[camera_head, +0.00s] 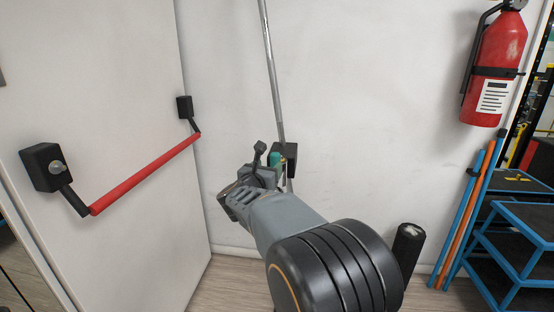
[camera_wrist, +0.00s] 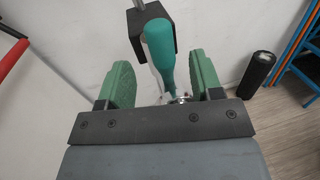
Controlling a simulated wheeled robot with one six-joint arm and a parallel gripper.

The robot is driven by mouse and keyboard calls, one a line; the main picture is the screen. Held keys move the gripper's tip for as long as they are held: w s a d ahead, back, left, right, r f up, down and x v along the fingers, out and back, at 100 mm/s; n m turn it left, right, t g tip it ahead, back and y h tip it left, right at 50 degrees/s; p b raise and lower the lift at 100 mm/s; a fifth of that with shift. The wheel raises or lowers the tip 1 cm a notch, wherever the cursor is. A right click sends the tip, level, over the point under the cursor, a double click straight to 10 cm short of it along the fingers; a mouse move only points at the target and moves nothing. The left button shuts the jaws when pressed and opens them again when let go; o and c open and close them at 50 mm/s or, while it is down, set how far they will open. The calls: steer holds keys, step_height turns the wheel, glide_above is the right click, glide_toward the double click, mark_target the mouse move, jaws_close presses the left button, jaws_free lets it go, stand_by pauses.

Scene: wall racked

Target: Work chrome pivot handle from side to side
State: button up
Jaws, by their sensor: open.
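The handle has a teal grip (camera_wrist: 158,50), which stands in front of a black wall bracket (camera_wrist: 150,30) in the wrist view. A bit of shiny metal shows at the grip's lower end. My gripper (camera_wrist: 160,68) is open, with one green finger on each side of the grip and visible gaps to both. In the head view, the teal grip (camera_head: 275,159) shows small beside the black bracket (camera_head: 289,151), and my gripper partly hides it. A long chrome rod (camera_head: 271,65) runs up the wall from the bracket.
A white door (camera_head: 100,70) with a red push bar (camera_head: 145,174) is at left. A red fire extinguisher (camera_head: 499,50) hangs at upper right. A black roller (camera_head: 407,245) stands on the floor, near blue-framed steps (camera_head: 515,225) and leaning poles (camera_head: 467,215).

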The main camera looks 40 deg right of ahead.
mark_target(277, 157)
steer(key=x, duration=0.8)
steer(key=shift+w+d, duration=0.1)
steer(key=shift+c, duration=0.2)
jaws_close()
